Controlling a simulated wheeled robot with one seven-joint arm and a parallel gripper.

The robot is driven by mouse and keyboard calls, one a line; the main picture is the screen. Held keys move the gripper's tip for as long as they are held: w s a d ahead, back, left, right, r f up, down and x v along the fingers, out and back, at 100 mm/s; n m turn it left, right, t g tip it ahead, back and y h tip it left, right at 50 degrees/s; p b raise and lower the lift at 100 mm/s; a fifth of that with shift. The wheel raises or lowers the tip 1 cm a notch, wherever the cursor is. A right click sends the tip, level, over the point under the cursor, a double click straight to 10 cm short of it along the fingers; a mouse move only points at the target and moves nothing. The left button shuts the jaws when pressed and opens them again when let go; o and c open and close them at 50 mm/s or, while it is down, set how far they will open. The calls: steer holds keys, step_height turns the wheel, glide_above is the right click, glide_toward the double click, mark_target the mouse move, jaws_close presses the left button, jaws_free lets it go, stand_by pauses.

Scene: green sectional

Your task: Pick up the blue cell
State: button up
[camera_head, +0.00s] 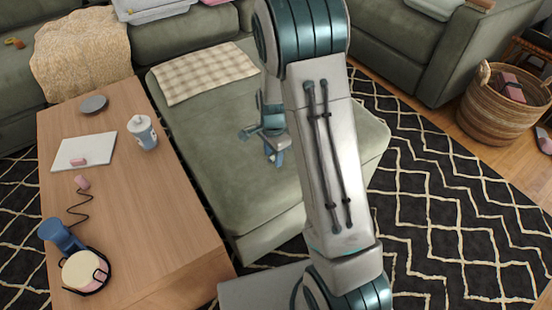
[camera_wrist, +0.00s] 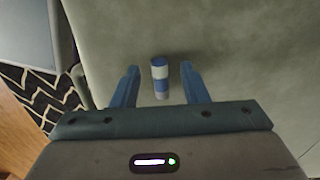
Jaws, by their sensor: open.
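The blue cell (camera_wrist: 160,77) is a small cylinder with blue, white and grey bands. It lies on the green ottoman seat (camera_wrist: 240,50) in the wrist view. My gripper (camera_wrist: 159,72) is open, with one blue finger on each side of the cell and a gap on both sides. I cannot tell how far above the seat the fingers are. In the head view my gripper (camera_head: 272,150) is over the ottoman (camera_head: 240,190), partly behind my arm. The cell does not show clearly there.
A wooden coffee table (camera_head: 150,210) stands left of the ottoman, with a white-and-blue cup (camera_head: 142,132), a grey disc (camera_head: 94,104), a white board (camera_head: 85,152) and a blue-and-cream item (camera_head: 80,268). A checkered cloth (camera_head: 205,72) lies on the ottoman's back. A wicker basket (camera_head: 490,115) stands at right.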

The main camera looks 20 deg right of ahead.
steer(key=shift+r, duration=0.1)
jaws_close()
